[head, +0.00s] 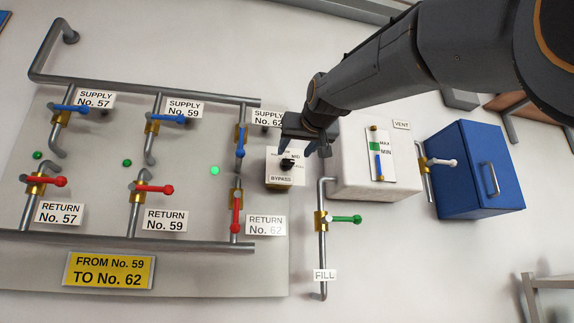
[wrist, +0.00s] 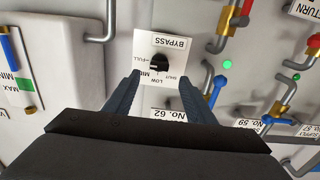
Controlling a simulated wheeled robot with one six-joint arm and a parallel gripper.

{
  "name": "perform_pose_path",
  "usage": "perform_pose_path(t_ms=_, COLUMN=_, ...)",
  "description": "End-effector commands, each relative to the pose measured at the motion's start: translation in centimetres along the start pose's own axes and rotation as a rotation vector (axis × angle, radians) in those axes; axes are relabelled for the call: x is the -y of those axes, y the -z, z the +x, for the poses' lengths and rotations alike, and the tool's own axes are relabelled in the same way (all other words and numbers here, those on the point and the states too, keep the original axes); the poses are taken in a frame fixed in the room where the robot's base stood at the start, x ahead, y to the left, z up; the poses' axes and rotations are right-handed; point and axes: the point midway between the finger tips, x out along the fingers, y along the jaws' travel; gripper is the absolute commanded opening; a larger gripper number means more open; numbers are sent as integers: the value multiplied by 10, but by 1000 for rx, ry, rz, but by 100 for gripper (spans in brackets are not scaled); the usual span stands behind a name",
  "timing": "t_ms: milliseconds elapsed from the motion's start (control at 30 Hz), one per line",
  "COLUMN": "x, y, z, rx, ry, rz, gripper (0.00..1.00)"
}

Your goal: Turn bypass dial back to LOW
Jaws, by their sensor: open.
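The bypass dial is a black knob (head: 288,164) on a white plate (head: 285,180) marked BYPASS. The MID label shows above the knob in the head view. My gripper (head: 304,148) is open and empty. In the wrist view its two fingers (wrist: 160,78) point at the plate, one on each side of the dial, with the knob just beyond the tips. No contact with the knob shows.
Supply and return pipes with blue and red valve handles (head: 140,186) are left of the dial. A white tank (head: 350,180) with a level gauge and a fill valve with green handle (head: 345,219) are at right. A blue box (head: 480,170) is further right.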

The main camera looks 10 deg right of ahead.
Motion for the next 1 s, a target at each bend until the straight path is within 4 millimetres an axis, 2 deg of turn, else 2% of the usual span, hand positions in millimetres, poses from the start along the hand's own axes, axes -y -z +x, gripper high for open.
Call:
perform_pose_path(t_ms=433, x=0, y=-1, z=63, rx=5, ry=0, rz=0, gripper=50)
perform_pose_path(t_ms=600, x=1, y=-1, z=74, rx=3, ry=1, rz=0, gripper=50)
perform_pose_path(t_ms=867, x=2, y=-2, z=75, rx=3, ry=2, rz=0, gripper=50)
perform_pose_path(t_ms=900, x=2, y=-2, z=75, rx=3, ry=2, rz=0, gripper=48)
perform_pose_path(t_ms=1000, x=2, y=-2, z=75, rx=3, ry=2, rz=0, gripper=31)
